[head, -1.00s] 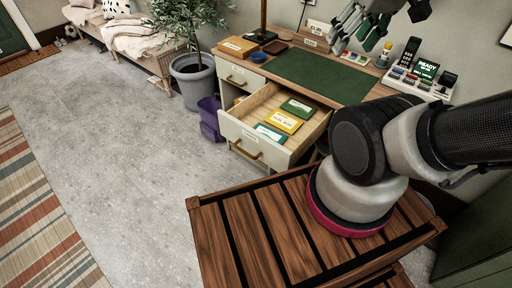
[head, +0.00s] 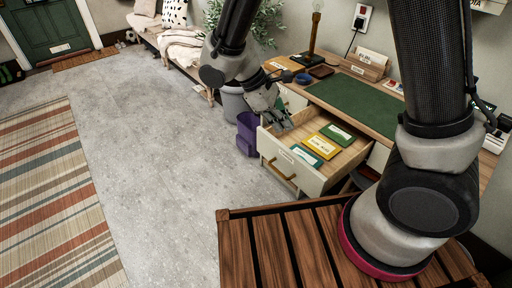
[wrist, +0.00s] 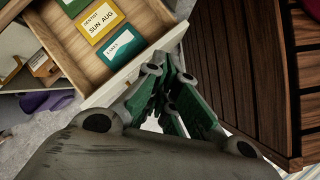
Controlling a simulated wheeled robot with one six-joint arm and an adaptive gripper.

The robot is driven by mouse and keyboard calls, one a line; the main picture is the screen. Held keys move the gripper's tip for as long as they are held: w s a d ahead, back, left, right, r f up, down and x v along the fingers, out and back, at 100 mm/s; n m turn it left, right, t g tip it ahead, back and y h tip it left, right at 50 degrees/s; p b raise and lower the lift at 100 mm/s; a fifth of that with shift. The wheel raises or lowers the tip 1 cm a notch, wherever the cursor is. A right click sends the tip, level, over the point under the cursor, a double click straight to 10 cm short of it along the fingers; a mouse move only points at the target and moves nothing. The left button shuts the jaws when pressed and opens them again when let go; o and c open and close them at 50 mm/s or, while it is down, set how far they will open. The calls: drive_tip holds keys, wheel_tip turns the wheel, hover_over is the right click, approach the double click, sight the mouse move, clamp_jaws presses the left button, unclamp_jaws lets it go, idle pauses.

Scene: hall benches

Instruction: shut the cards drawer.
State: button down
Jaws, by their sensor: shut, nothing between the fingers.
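The cards drawer (head: 292,172) is pulled well out of the desk, with a pale front and a brass-coloured handle (head: 283,179). A green card (head: 338,133), a yellow card (head: 321,146) and a teal card (head: 307,156) lie in it. My gripper (head: 284,121) is shut and empty. In the head view it overlaps the drawer's left rear part. In the wrist view my gripper (wrist: 168,85) overlaps the drawer front's top edge (wrist: 118,88); I cannot tell whether they touch. The handle is hidden there.
A wooden slatted surface (head: 270,240) stands close in front, right of my gripper in the wrist view. A purple bin (head: 247,133) and potted plant stand left of the desk. The desk top (head: 352,98) holds a green mat and small items. Grey floor (head: 165,150) is clear left of the drawer.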

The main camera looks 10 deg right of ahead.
drive_tip(key=w+a+f+n+t+h, duration=0.3)
drive_tip(key=a+f+n, duration=0.6)
drive_tip(key=f, duration=0.5)
drive_tip(key=n+t+y, duration=0.1)
drive_tip(key=n+t, duration=0.1)
drive_tip(key=t, duration=0.1)
approach(264, 149)
wheel_tip(264, 149, down, 3)
drive_tip(key=w+d, duration=0.1)
drive_tip(key=d, duration=0.1)
drive_tip(key=shift+w+d+f, duration=0.15)
drive_tip(key=shift+w+d, duration=0.2)
drive_tip(key=shift+w, duration=0.2)
